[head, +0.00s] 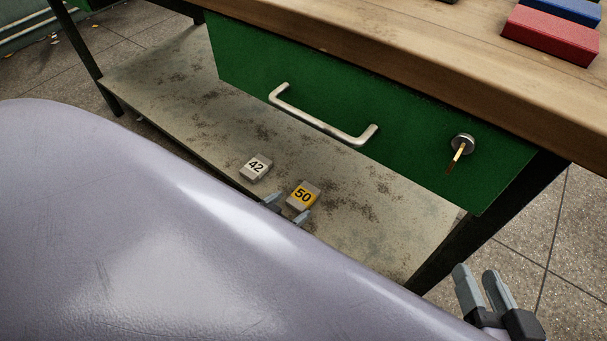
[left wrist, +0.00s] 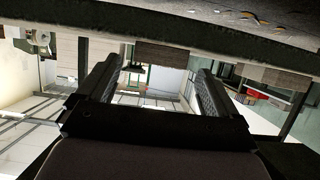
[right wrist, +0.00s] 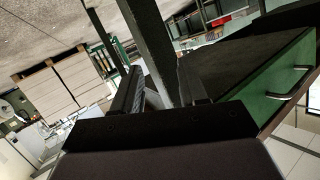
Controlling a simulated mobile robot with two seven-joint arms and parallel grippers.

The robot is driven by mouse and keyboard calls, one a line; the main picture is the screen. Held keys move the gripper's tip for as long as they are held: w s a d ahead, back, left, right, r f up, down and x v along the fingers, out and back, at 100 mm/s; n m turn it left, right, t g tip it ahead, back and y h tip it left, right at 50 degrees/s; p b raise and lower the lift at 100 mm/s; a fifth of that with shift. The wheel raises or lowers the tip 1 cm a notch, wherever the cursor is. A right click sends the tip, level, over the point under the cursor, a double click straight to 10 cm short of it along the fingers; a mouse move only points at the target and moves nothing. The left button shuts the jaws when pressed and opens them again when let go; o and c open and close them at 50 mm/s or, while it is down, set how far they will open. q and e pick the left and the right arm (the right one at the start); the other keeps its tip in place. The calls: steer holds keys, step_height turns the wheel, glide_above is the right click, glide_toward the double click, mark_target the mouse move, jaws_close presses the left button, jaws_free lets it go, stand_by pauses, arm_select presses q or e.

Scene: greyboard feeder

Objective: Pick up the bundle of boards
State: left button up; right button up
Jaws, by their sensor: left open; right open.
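I cannot make out a bundle of boards for certain in any view. In the right wrist view, pale brown stacked blocks (right wrist: 52,90) stand far off at the left; I cannot tell whether they are boards. My left gripper (head: 286,209) shows only its fingertips in the head view, past the large smooth grey-purple surface, in front of the block marked 50. Its fingers are apart and empty in the left wrist view (left wrist: 158,85). My right gripper (head: 480,288) is open and empty at the lower right, beside the bench leg. It also shows in the right wrist view (right wrist: 160,88).
A wooden bench (head: 420,65) has a green drawer (head: 235,60) with a metal handle (head: 315,120) and a key (head: 457,153). Blocks marked 42 (head: 256,167) and 50 (head: 303,196) lie on the stained lower shelf (head: 170,80). Red (head: 550,36) and blue (head: 570,8) blocks lie on top.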

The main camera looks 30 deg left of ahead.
mark_target(300, 200)
arm_select(q)
steer(key=shift+b+x, duration=0.5)
steer(key=shift+x, duration=0.7)
steer(key=shift+w+f, duration=0.15)
arm_select(e)
steer(key=shift+s+d+n+t, duration=0.1)
steer(key=shift+d+n+t, duration=0.2)
steer(key=shift+d, duration=0.25)
arm_select(q)
steer(key=shift+c, duration=0.3)
steer(key=c, duration=1)
